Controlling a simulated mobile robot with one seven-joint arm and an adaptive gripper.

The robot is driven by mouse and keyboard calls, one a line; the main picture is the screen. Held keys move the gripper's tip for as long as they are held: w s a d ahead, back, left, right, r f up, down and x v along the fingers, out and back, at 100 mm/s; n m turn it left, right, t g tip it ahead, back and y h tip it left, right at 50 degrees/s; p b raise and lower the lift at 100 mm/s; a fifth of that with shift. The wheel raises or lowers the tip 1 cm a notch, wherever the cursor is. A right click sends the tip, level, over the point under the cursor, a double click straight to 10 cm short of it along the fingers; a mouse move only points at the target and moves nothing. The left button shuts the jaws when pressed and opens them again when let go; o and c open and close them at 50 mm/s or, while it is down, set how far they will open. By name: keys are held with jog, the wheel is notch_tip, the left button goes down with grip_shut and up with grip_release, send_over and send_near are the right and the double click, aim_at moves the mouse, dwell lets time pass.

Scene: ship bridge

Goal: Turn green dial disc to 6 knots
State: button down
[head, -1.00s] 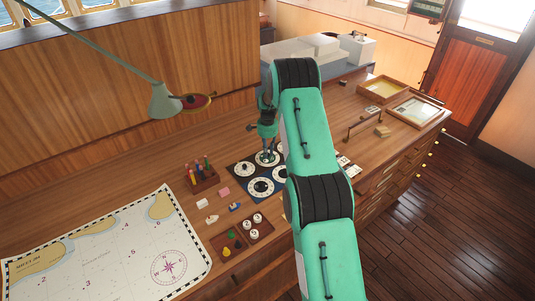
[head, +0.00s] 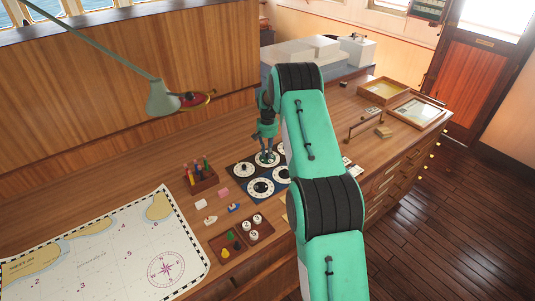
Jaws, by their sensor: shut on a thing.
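A dark panel (head: 233,180) with several white round dials lies on the wooden desk. My gripper (head: 267,154) points down at the back-middle dial (head: 266,160), which shows some green at its centre. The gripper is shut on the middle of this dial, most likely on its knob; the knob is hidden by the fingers. The knot marks are too small to read. A white dial (head: 243,170) is to the left and another (head: 261,187) is in front. My arm hides the right part of the panel.
A pen rack (head: 203,183), small coloured blocks (head: 234,208) and a compartment tray (head: 232,243) stand left of and in front of the panel. A chart (head: 110,250) covers the left desk. A lamp (head: 163,98) overhangs the back. Trays (head: 383,90) are far right.

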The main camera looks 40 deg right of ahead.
aim_at(267, 154)
jog(key=shift+r+n, duration=0.1)
jog(key=shift+n, duration=0.9)
jog(key=c, duration=1.6)
grip_release()
notch_tip(267, 154, up, 12)
jog(key=shift+f, duration=0.1)
